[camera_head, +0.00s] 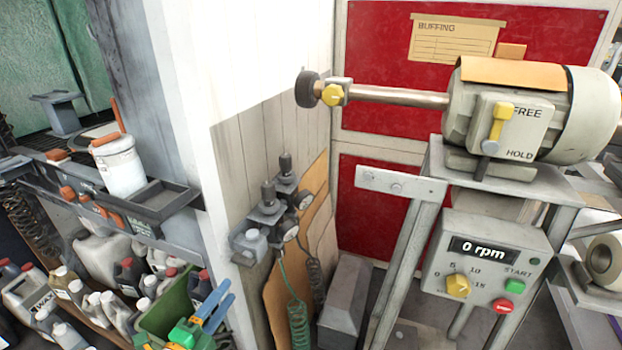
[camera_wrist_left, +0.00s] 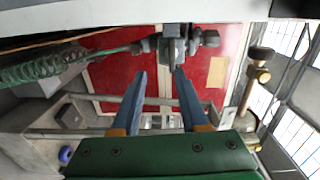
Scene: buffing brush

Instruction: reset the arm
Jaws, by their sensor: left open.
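My left gripper (camera_head: 229,292) shows low in the head view, left of centre, with blue fingers and a green body. In the left wrist view its two blue fingers (camera_wrist_left: 160,74) stand apart with nothing between them. The gripper is open and empty, in front of the shelf of bottles in the head view. The buffing machine (camera_head: 548,95) stands at the right, with a shaft and a dark round end piece (camera_head: 308,89) on its left. My right gripper is not in view.
A control box (camera_head: 485,262) reading 0 rpm sits below the machine. Gauges and fittings (camera_head: 270,208) with a coiled green hose (camera_head: 298,322) hang on the wall right of my gripper. A rail with a white tub (camera_head: 119,166) and several bottles (camera_head: 100,258) are at the left.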

